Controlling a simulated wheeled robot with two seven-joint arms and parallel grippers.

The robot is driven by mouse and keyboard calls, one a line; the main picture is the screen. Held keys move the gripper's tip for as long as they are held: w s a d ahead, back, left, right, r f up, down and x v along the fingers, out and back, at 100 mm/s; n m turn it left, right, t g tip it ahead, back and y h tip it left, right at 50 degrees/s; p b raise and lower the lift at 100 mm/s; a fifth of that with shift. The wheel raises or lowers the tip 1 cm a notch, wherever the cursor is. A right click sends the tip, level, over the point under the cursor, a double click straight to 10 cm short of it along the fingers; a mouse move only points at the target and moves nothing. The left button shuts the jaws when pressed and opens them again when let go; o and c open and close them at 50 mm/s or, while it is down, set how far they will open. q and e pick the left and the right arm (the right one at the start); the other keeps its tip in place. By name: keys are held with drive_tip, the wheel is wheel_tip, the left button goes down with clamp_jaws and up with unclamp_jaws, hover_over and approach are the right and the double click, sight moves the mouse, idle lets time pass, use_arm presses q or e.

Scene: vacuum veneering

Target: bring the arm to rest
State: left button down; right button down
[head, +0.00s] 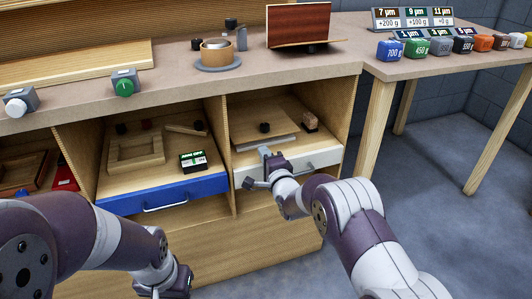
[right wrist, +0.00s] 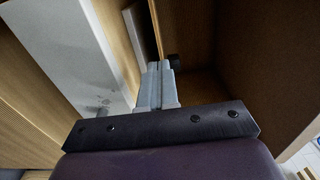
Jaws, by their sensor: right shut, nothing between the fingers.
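My right gripper (head: 263,167) is at the front of the white drawer (head: 318,157) in the head view, close to its front panel. Its fingers (right wrist: 157,84) are together and empty in the right wrist view, beside the pale drawer front (right wrist: 70,50). I cannot tell whether they touch the drawer. My left arm (head: 110,240) comes in at the lower left, and its end is low at the bottom edge; its fingers cannot be made out.
The blue drawer (head: 165,193) stands open beside the white one, with a wooden frame and a small dark box (head: 193,161) inside. The bench top (head: 170,85) above carries a grey-based cup (head: 216,55) and knobs. A side table (head: 450,60) holds several coloured weights. The floor at right is clear.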

drive_tip(key=p+v, duration=0.3)
drive_tip(key=v, duration=0.6)
drive_tip(key=s+d+f+n+g+h, duration=0.4)
drive_tip(key=s+d+f+n+g, duration=0.2)
drive_tip(key=s+f+n+g, duration=0.5)
drive_tip(key=s+d+r+n+g+h, duration=0.1)
drive_tip(key=s+d+r+n+g, duration=0.2)
drive_tip(key=s, duration=0.7)
drive_tip(key=s+d+r+n+g+h, duration=0.1)
drive_tip(key=s+d+r+g, duration=0.3)
drive_tip(key=s, duration=0.6)
wheel_tip(320, 180, up, 38)
drive_tip(key=d+t+p, duration=0.2)
drive_tip(key=p, duration=3.3)
drive_tip(key=shift+d+m+p, duration=0.15)
drive_tip(key=shift+m+p, duration=0.15)
drive_tip(key=shift+m, duration=0.1)
drive_tip(key=shift+w, duration=0.1)
